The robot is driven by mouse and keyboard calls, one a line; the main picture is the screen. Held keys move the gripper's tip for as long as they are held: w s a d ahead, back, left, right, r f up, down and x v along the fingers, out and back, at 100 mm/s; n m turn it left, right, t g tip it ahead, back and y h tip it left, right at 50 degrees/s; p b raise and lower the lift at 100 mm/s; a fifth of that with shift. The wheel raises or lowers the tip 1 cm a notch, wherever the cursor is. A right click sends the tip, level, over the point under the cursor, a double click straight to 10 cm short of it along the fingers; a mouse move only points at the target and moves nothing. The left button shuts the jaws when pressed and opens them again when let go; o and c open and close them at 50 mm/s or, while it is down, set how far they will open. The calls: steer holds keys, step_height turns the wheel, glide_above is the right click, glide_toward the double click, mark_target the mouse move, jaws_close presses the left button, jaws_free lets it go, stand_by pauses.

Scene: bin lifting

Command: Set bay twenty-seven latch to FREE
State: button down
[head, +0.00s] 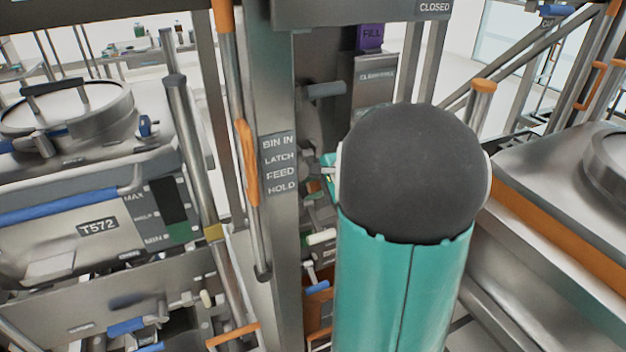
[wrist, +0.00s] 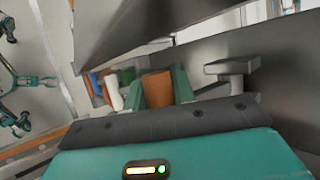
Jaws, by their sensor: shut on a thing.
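In the wrist view, the teal fingers of my gripper (wrist: 160,74) are shut on an orange-brown handle (wrist: 156,90), one finger on each side of it. I cannot tell its position setting, and no FREE mark or bay number twenty-seven is readable. In the head view, a label plate (head: 280,164) on a grey post reads BIN IN, LATCH, FEED, HOLD. My arm covers the area right of that plate, so the held handle and most of my gripper are hidden there.
In the wrist view, a metal T-shaped handle (wrist: 232,69) stands right of my gripper; white (wrist: 114,93) and blue handles are at left. In the head view, bin T572 (head: 97,225) is at left, another steel vessel at right, and an orange grip (head: 247,165) beside the post.

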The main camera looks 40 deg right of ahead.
steer(key=shift+w+d+f, duration=0.5)
steer(key=shift+d+f, duration=0.3)
steer(key=c, duration=1.2)
jaws_free()
steer(key=shift+w+d, duration=0.1)
steer(key=shift+w, duration=0.05)
steer(key=shift+o, duration=0.2)
steer(key=a+v, duration=0.1)
steer(key=v, duration=1.2)
steer(key=shift+s, duration=0.25)
